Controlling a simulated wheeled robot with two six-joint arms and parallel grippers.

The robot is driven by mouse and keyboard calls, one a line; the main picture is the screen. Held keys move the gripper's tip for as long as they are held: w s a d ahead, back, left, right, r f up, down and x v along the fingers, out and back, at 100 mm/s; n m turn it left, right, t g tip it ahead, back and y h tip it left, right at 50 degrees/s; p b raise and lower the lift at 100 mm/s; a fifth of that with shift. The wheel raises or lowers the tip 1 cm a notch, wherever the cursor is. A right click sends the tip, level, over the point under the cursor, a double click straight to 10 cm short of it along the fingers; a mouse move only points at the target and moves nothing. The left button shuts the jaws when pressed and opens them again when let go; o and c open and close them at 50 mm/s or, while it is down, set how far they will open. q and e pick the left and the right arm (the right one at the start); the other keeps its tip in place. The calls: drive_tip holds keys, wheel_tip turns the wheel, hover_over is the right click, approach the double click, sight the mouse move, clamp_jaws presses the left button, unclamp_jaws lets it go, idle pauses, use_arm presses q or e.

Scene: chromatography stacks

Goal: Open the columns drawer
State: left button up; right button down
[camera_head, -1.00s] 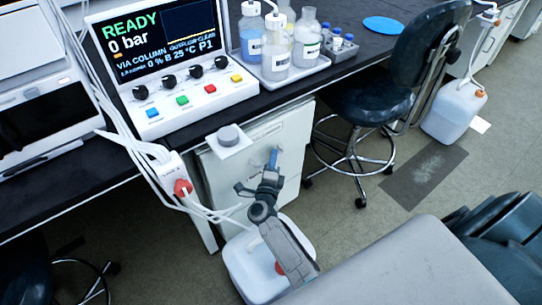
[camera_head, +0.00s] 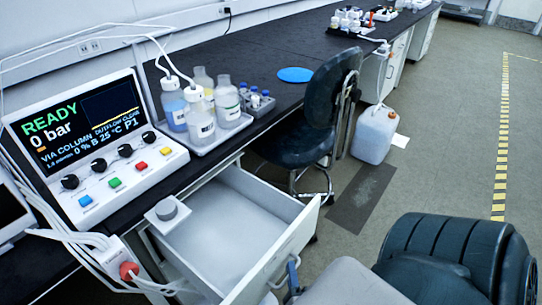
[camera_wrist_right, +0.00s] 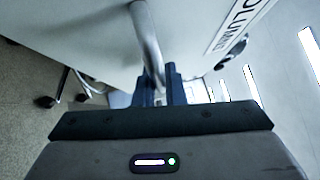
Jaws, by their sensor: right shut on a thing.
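The columns drawer (camera_head: 285,248) is white and stands pulled far out from under the black bench. Its inside looks empty in the head view. In the right wrist view its front (camera_wrist_right: 100,35) fills the upper part, with part of a "COLUMNS" label (camera_wrist_right: 236,22) readable. My right gripper (camera_head: 293,272) is at the outer face of the drawer front, low in the head view. In the right wrist view its blue fingers (camera_wrist_right: 161,88) are shut around the metal bar handle (camera_wrist_right: 146,35). My left gripper is out of view.
A control unit (camera_head: 95,150) and a tray of bottles (camera_head: 222,135) stand on the bench. A white block with a grey knob (camera_head: 167,209) sits beside the drawer's left side. A dark chair (camera_head: 320,110) stands close right of the drawer. Open floor lies farther right.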

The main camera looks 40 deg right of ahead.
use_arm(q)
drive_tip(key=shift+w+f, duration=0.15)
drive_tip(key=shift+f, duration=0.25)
use_arm(e)
drive_tip(key=shift+s+d, duration=0.2)
drive_tip(key=shift+s, duration=1.45)
drive_tip(key=c, duration=1.5)
unclamp_jaws()
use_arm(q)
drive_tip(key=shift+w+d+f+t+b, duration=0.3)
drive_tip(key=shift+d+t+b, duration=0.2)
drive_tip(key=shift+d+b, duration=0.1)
use_arm(e)
drive_tip(key=v, duration=1)
drive_tip(key=shift+s+a+f, duration=0.1)
drive_tip(key=shift+s+a, duration=0.1)
drive_tip(key=shift+s, duration=0.15)
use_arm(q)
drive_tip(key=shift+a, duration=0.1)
